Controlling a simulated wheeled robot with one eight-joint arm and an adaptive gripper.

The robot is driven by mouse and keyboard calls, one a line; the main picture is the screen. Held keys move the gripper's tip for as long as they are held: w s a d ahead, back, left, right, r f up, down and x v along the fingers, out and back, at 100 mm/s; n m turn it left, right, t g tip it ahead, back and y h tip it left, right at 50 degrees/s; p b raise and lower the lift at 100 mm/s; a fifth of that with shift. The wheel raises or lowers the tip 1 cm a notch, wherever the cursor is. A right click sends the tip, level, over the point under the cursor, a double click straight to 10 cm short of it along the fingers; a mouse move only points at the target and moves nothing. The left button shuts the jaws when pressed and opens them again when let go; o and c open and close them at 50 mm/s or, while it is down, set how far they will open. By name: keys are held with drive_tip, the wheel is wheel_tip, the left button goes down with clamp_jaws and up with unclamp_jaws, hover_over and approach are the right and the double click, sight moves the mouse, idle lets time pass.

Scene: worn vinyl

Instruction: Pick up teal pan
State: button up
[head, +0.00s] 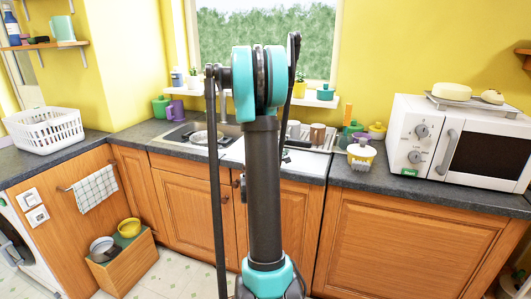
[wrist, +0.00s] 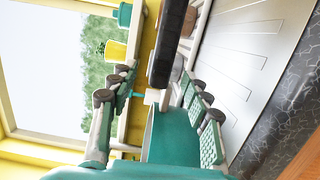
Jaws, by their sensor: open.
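The teal pan (wrist: 172,130) shows large in the wrist view, between the two fingers of my gripper (wrist: 157,84). A thick black bar (wrist: 171,48), apparently its handle, runs up from a pale joint beyond the fingertips. My gripper is open, with one finger on each side of the pan; I cannot tell if either pad touches it. In the head view my arm hides the gripper and the pan's body over the sink drainer area.
A ribbed white drainer (wrist: 235,60) lies beside the right finger. Mugs, including a brown one (head: 317,133), stand by it. The window shelf (head: 316,99) holds a yellow plant pot (head: 299,89) and a teal pot (head: 326,91). A microwave (head: 460,145) stands right.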

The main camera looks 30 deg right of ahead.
sight(291, 141)
drive_tip(key=shift+x, duration=3.15)
drive_tip(key=shift+f, duration=0.1)
clamp_jaws()
